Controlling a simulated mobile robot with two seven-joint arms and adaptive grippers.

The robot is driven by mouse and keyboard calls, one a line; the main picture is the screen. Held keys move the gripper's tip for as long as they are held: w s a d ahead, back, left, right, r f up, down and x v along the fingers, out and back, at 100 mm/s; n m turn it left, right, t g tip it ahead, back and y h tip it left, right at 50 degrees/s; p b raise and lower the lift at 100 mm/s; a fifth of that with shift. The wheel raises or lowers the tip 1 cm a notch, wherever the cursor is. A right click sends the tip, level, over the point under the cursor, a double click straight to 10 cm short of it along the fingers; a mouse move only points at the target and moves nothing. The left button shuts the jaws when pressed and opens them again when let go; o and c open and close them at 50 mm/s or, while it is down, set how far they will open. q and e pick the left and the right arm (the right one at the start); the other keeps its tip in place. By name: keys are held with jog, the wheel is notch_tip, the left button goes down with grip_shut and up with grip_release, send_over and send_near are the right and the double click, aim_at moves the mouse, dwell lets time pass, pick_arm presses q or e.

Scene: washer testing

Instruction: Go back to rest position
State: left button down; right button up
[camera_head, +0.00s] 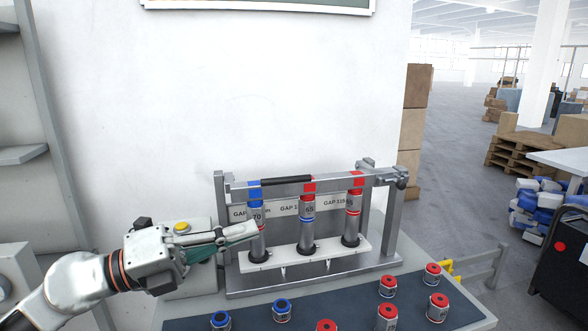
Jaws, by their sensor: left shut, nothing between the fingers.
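My left arm comes in from the lower left, and its gripper (248,232) is shut and empty. Its tips are in front of or close to the lower part of the left cylinder (257,222) in the metal test rack (310,282); I cannot tell whether they touch. That cylinder has a blue top and the number 70. A middle cylinder (306,235) and a right cylinder (352,225), both with red above them, stand upright in the same rack. My right gripper is not in view.
A grey box with a yellow button (181,227) stands behind my gripper. A white wall closes the back.

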pick_arm(q)
jog(key=w+a+f+n+t+y, duration=0.1)
jog(key=w+a+n+t+y, duration=0.2)
jog(key=a+n+t+y, duration=1.1)
jog(key=s+a+f+n+g+y, duration=0.25)
jog(key=a+f+n, duration=0.2)
jog(key=f, duration=0.35)
jog(key=s+a+f+n+g+y, duration=0.25)
jog(key=f+n, duration=0.25)
jog(key=f, duration=0.3)
jog(key=s+a+f+n+g+y, duration=0.1)
jog(key=a+f+n+g+y, duration=0.15)
jog(key=a+f+n, duration=0.35)
jog(key=s+f+g, duration=0.7)
jog(key=s+f, duration=0.9)
jog(key=w+d+f+n+t+h, duration=0.1)
jog(key=d+f+h, duration=0.5)
jog(key=d+f, duration=0.7)
jog(key=shift+w+d+f+n+t, duration=0.3)
jog(key=shift+d+n+t, duration=0.45)
jog(key=shift+d+t, duration=0.5)
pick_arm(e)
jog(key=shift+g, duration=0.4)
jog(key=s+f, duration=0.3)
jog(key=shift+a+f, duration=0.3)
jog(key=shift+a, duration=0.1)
